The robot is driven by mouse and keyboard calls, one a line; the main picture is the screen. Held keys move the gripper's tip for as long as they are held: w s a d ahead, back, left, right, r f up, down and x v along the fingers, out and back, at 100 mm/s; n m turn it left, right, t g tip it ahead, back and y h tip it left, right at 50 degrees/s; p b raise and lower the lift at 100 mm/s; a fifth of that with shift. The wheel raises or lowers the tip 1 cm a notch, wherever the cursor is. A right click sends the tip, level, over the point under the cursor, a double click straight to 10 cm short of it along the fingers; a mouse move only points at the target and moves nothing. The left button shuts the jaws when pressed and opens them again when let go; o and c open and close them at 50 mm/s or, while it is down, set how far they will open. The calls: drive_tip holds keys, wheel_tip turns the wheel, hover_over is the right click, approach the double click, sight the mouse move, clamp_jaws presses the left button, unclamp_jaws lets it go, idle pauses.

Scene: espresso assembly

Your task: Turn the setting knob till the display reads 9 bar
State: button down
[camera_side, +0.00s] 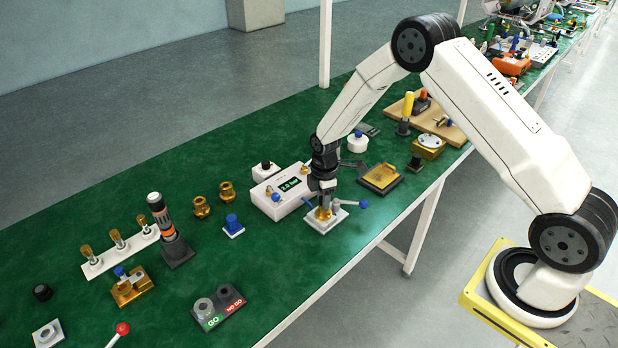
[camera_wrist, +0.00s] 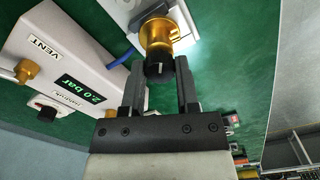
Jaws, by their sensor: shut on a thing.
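The setting knob (camera_wrist: 159,72) is black with a white mark and sits on a gold regulator body (camera_wrist: 157,30). My gripper (camera_wrist: 160,82) has one finger on each side of the knob and is shut on it. In the side view my gripper (camera_side: 323,194) points down over the gold body (camera_side: 323,213), which stands on a white base plate (camera_side: 316,226); the knob is mostly hidden there by the fingers. The display (camera_wrist: 80,92) on the white box (camera_wrist: 65,45) reads 2.0 bar in green. It also shows in the side view (camera_side: 290,185).
A blue-ended lever (camera_side: 361,203) sticks out right of the regulator. A blue hose (camera_wrist: 122,58) runs near the white box. A gold block on a dark base (camera_side: 381,178) stands right; a blue-topped part (camera_side: 232,224) stands left.

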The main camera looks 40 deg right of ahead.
drive_tip(key=shift+m, duration=0.5)
drive_tip(key=m, duration=0.3)
drive_tip(key=shift+w+m, duration=0.1)
drive_tip(key=shift+m, duration=0.2)
drive_tip(key=m, duration=0.4)
drive_tip(key=shift+m, duration=0.3)
drive_tip(key=m, duration=0.9)
drive_tip(key=shift+d, duration=0.1)
drive_tip(key=m, duration=1.1)
